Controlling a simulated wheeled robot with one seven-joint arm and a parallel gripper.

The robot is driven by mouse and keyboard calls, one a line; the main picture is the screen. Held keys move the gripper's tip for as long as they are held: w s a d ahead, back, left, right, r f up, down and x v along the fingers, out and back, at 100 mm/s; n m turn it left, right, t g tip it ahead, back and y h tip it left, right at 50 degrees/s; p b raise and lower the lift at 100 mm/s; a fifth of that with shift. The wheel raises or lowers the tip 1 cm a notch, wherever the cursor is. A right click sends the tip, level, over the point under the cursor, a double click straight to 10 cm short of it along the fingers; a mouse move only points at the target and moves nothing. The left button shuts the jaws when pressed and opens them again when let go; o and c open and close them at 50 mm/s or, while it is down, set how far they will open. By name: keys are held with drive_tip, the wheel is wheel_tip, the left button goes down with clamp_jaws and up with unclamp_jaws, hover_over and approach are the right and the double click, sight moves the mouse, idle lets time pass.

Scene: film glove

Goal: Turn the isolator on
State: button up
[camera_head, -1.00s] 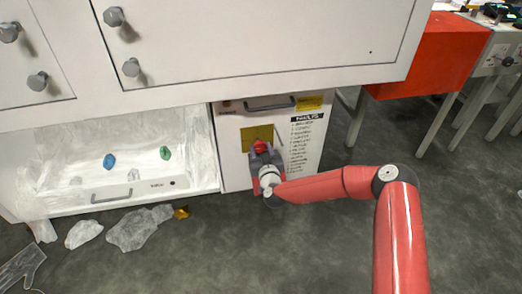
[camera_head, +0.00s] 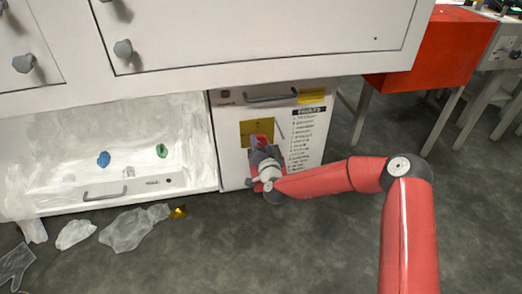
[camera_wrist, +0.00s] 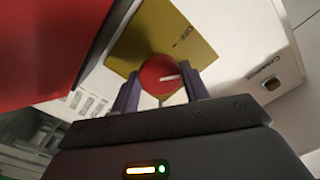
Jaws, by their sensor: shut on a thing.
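The isolator is a round red knob with a white mark (camera_wrist: 160,75) on a yellow plate, seen in the wrist view. The white mark points toward the right in that view, while the printed "OFF" is above and right of the knob. The yellow plate (camera_head: 247,140) is on the front of a white cabinet in the head view, where my gripper hides most of the knob. My gripper (camera_wrist: 161,92) has one finger on each side of the knob and is shut on it. It also shows in front of the plate in the head view (camera_head: 262,147).
The white cabinet (camera_head: 318,148) has a handle (camera_head: 270,98) above the plate. A small switch (camera_wrist: 272,84) marked "CHARGE" is beside the plate. An open drawer (camera_head: 195,187) stands to the left, with film scraps (camera_head: 130,228) on the floor. A red box (camera_head: 425,55) is at right.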

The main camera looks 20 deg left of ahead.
drive_tip(key=m+b, duration=0.4)
drive_tip(key=m, duration=0.1)
drive_tip(key=shift+f+m, duration=0.2)
drive_tip(key=shift+m, duration=0.1)
drive_tip(key=m+b, duration=0.1)
drive_tip(key=m, duration=0.4)
drive_tip(key=shift+r, duration=0.15)
drive_tip(key=shift+m, duration=0.3)
drive_tip(key=o, duration=1)
drive_tip(key=shift+d, duration=0.1)
drive_tip(key=v, duration=0.7)
drive_tip(key=shift+s+d, duration=0.2)
drive_tip(key=shift+s, duration=0.15)
